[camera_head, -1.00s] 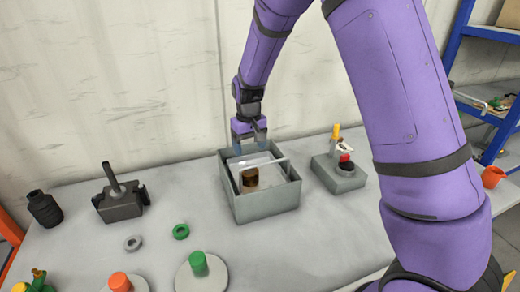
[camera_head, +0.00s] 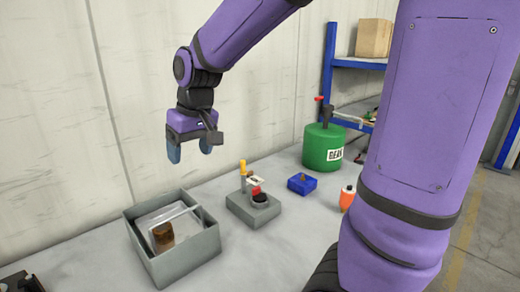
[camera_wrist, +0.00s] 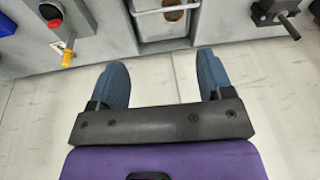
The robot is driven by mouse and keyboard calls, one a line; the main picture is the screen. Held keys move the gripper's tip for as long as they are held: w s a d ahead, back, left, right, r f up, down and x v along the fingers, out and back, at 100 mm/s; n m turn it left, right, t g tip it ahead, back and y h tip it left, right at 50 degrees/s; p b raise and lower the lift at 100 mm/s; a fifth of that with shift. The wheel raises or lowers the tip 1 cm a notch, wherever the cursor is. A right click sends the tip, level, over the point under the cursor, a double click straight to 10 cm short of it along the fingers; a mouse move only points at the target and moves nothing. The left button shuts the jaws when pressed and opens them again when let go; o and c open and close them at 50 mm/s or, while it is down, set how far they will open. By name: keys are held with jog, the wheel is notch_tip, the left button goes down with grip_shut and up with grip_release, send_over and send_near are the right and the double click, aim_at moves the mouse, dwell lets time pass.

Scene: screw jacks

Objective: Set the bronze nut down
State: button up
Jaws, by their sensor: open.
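A bronze-brown nut (camera_head: 163,236) sits in a pale handled basket or tray inside an open grey box (camera_head: 188,264). In the wrist view part of the nut (camera_wrist: 173,14) shows at the top edge, beside the basket's handle bar (camera_wrist: 163,10). My gripper (camera_head: 190,152) is open and empty, well above the box and slightly to its right in the head view. In the wrist view its two blue-grey fingers are spread wide, with nothing between them (camera_wrist: 161,72).
Right of the box stands a grey block (camera_head: 253,207) with a red button and a yellow-handled part. Further right are a blue block (camera_head: 302,184), an orange-and-white bottle (camera_head: 347,198) and a green drum (camera_head: 323,146). A plain wall is behind.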

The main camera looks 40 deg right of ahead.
jog(key=s+d+r+t, duration=0.1)
jog(key=s+r, duration=0.1)
jog(key=s, duration=0.7)
jog(key=s+d+r+t+h, duration=0.1)
jog(key=s+d+r, duration=0.1)
jog(key=s, duration=0.7)
jog(key=shift+s+d+r+m+t, duration=0.3)
jog(key=shift+s+r+m, duration=0.1)
jog(key=shift+r, duration=0.15)
